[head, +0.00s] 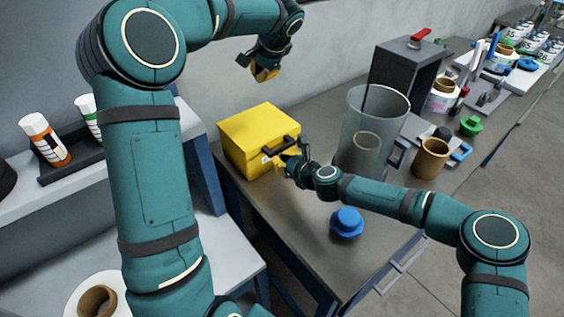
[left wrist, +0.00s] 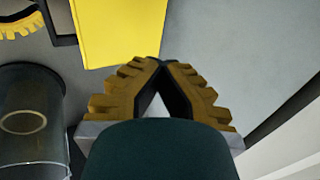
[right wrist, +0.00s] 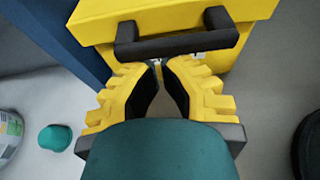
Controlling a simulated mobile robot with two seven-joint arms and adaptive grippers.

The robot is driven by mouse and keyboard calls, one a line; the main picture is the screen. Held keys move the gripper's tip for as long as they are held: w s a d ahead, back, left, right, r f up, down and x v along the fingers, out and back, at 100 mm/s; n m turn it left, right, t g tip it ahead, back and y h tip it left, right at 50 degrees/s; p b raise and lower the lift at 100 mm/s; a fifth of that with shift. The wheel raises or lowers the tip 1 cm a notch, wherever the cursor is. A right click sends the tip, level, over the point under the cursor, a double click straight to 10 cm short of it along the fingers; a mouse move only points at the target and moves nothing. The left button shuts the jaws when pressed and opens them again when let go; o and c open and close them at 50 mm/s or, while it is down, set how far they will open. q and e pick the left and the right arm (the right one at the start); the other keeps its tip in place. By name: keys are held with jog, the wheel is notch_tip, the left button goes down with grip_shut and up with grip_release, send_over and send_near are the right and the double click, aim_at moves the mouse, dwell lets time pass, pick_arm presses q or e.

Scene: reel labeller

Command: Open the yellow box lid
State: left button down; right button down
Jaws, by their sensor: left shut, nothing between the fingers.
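The yellow box (head: 250,150) stands on the bench with its lid (head: 260,124) down. Its black handle (head: 281,146) is on the front side; it also shows in the right wrist view (right wrist: 180,44). My right gripper (head: 280,160) is at the front of the box. In the right wrist view its fingertips (right wrist: 159,63) are close together just by the handle, near a small metal part; whether they grip anything is unclear. My left gripper (head: 264,72) is raised above and behind the box. Its fingertips meet with nothing between them (left wrist: 160,62).
A clear cylindrical bin (head: 371,130) stands right of the box, with a dark grey box (head: 402,75) behind it. A blue knobbed object (head: 346,222) and a brown cup (head: 430,158) are on the bench. The wall is close behind the yellow box.

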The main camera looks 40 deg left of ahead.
pick_arm(q)
jog(key=c, duration=0.9)
grip_release()
jog(key=shift+c, duration=0.2)
